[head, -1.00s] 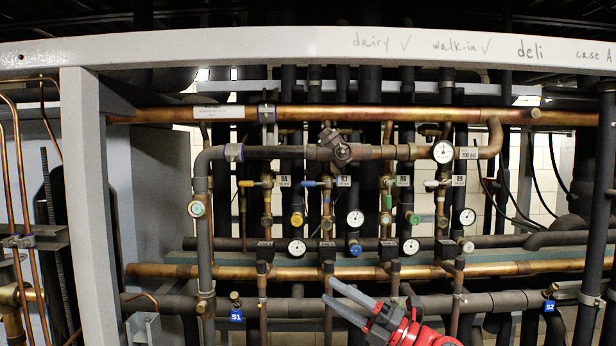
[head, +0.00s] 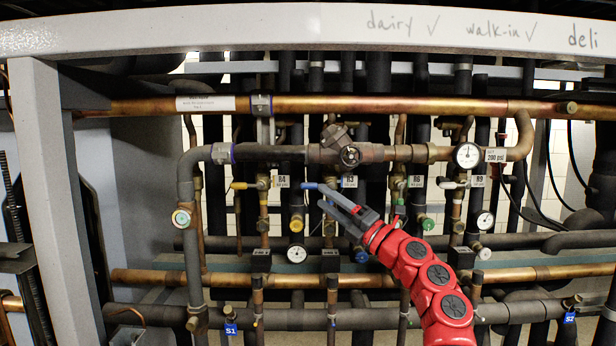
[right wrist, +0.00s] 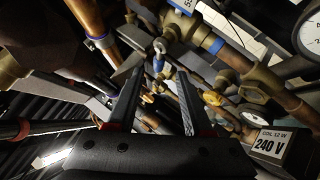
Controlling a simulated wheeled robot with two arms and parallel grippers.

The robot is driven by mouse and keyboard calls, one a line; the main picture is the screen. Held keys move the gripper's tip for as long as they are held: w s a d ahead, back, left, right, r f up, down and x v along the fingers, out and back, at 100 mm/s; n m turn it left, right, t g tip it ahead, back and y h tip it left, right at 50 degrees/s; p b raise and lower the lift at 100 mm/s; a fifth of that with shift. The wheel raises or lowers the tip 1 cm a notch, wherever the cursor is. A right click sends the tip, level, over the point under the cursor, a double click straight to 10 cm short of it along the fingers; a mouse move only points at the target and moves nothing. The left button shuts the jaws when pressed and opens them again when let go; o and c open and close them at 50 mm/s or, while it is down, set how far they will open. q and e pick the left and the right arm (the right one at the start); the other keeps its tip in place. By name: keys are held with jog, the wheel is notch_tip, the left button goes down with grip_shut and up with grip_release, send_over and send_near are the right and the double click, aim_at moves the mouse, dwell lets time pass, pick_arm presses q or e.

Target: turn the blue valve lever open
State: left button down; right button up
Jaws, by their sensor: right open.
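The blue valve lever (head: 309,186) lies about level in the head view, pointing left from its valve by the R3 tag (head: 349,182). In the right wrist view a blue handle (right wrist: 158,63) with a silvery end shows just beyond and between the fingertips. My right gripper (head: 323,198) is open, its grey fingers pointing up and left, tips close to the lever. It also shows in the right wrist view (right wrist: 160,72), with nothing held between its fingers. I cannot tell whether a finger touches the lever. My left gripper is in neither view.
A yellow lever (head: 240,185) is to the left, a white lever (head: 450,184) to the right. Round gauges (head: 297,254), a blue cap (head: 361,257) and a green cap (head: 428,224) sit close by. Copper pipes (head: 370,106) cross above and below.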

aim_at(308, 187)
jog(key=p+x, duration=0.1)
jog(key=x, duration=0.3)
jog(key=shift+s+a+r+p, duration=0.2)
jog(key=shift+r+p, duration=0.1)
jog(key=shift+p, duration=0.1)
jog(key=shift+w+a+r+p, duration=0.2)
jog(key=shift+w+a+p, duration=0.55)
jog(key=shift+p, duration=0.1)
grip_shut()
dwell(0.5)
